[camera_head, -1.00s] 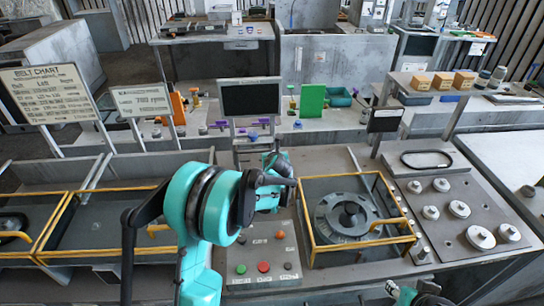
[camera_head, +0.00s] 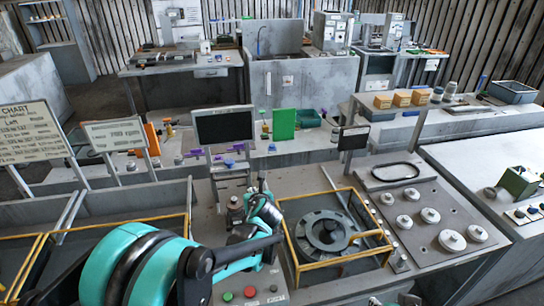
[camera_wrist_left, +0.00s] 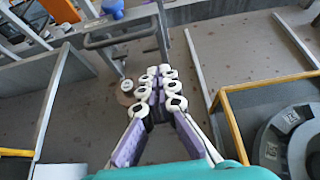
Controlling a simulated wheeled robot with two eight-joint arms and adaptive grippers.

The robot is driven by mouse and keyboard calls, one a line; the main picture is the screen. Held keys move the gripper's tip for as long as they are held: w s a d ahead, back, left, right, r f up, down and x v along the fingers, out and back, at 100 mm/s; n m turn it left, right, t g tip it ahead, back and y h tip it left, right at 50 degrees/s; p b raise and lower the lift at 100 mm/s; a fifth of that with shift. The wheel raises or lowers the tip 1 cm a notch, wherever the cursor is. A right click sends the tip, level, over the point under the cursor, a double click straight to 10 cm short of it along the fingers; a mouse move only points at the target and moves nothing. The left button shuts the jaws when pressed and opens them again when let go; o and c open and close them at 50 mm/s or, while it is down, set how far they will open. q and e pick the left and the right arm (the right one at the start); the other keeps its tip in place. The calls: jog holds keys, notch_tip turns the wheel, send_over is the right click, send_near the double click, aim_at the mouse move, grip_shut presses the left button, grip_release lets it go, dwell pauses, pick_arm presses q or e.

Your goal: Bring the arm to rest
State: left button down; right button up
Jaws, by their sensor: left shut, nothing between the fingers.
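My left arm comes in from the lower left of the head view, its teal wrist above the middle of the bench. My left gripper (camera_head: 262,190) is partly hidden behind the wrist there. In the left wrist view its purple and white fingers (camera_wrist_left: 160,88) are together, with nothing between them. The fingers point towards the foot of the screen stand (camera_wrist_left: 125,40), and a small knob-like part (camera_wrist_left: 126,88) shows left of them.
A yellow-framed fixture with a round grey housing (camera_head: 327,231) stands right of my left wrist. A plate with several metal knobs (camera_head: 430,215) lies farther right. Yellow-edged bins (camera_head: 110,226) are at left. A dark screen (camera_head: 224,126) stands behind the wrist.

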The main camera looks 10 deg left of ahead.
pick_arm(q)
jog(key=s+d+f+n+g+h+b, duration=0.1)
jog(key=s+d+n+g+h+b, duration=0.1)
jog(key=s+n, duration=1.3)
jog(key=s+d+f+n+g+h+b, duration=0.1)
jog(key=s+d+f+n+h+b, duration=0.1)
jog(key=s+n, duration=1.3)
jog(key=shift+d+n+g+h, duration=0.4)
jog(key=shift+d+h, duration=0.05)
jog(key=shift+h, duration=0.15)
